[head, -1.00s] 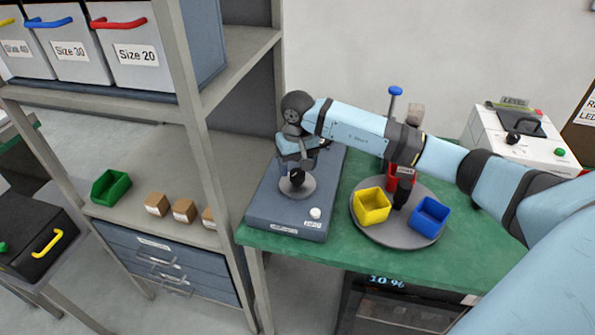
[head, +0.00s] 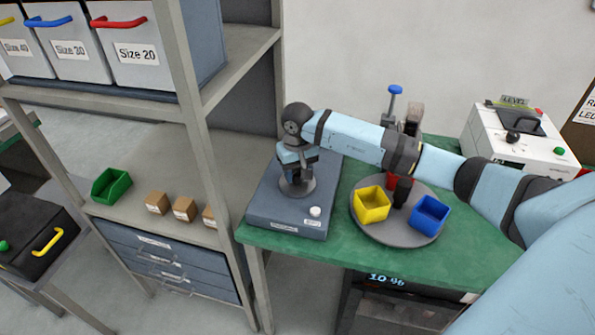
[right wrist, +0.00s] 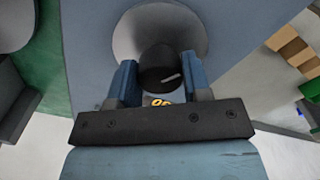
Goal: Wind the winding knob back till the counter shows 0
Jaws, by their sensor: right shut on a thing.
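The winding knob (right wrist: 160,62) is black with a pale mark on its top and stands on a round grey disc (right wrist: 195,30) on a blue-grey box (head: 262,206). My right gripper (right wrist: 160,80) points down from above and is shut on the knob, one blue finger on each side. In the head view my right gripper (head: 297,178) covers most of the knob, above the disc. Some small yellow-gold marks show at the palm's edge in the right wrist view, partly hidden; I cannot read them as a counter. My left gripper is not in view.
A round tray (head: 385,236) with a yellow bin (head: 371,204) and a blue bin (head: 429,215) stands right of the box on the green bench (head: 340,250). A white button (head: 315,211) is on the box's front. A shelf post (head: 225,200) stands close on the left.

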